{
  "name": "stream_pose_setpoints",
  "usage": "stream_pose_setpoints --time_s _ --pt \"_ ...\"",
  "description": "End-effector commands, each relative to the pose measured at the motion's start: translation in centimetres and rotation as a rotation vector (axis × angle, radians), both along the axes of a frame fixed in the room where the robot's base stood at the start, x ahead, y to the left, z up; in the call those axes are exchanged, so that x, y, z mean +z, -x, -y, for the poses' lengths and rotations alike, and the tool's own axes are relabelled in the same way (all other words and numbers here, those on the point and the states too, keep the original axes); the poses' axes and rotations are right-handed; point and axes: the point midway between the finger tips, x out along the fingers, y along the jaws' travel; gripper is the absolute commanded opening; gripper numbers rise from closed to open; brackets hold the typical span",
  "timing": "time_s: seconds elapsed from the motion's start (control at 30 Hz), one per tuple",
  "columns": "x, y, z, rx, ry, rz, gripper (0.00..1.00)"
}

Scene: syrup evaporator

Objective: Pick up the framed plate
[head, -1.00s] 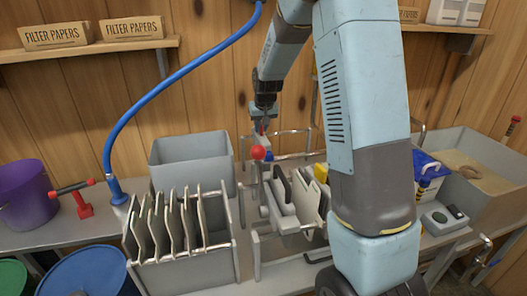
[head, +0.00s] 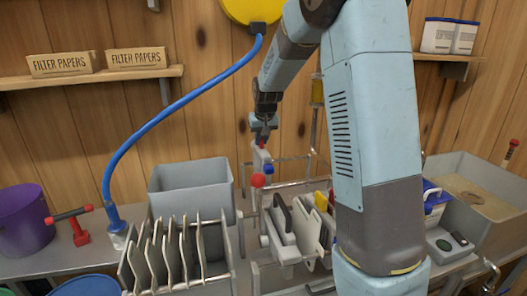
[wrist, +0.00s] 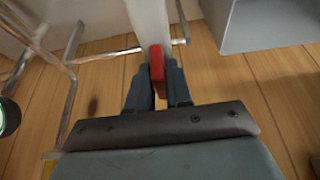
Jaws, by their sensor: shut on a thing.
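My gripper (head: 263,133) is up behind the press rack, shut on a small red tab. In the wrist view the red tab (wrist: 157,63) sits between the two dark fingers (wrist: 158,88). A pale, narrow slab, which I take as the framed plate (head: 261,158), hangs below the gripper and has a blue patch low on its right. It also shows beyond the tab in the wrist view (wrist: 148,20). It looks edge-on, so its frame cannot be made out. The slab's lower end is hard to see near the rack.
A press rack with a red ball knob (head: 258,180) holds pale plates with black handles (head: 280,218). A grey box (head: 190,188) stands to its left, behind a rack of several cream plates (head: 175,250). A grey basin (head: 485,195) is at right. A blue hose (head: 150,105) hangs left.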

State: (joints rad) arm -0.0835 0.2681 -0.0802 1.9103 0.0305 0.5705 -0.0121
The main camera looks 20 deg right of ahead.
Motion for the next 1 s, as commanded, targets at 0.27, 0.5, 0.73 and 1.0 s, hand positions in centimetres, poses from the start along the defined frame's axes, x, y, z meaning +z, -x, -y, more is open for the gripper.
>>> stream_pose_setpoints --time_s 0.27,0.5,0.73,1.0 --pt "6.8 0.0 0.0 -0.001 -0.001 0.005 0.00" --pt "10.5 -0.1 -0.1 -0.001 -0.001 0.003 0.00" --pt "12.1 0.0 -0.1 -0.001 -0.001 0.001 0.00" --pt "12.3 0.0 -0.1 0.000 -0.001 0.001 0.00"
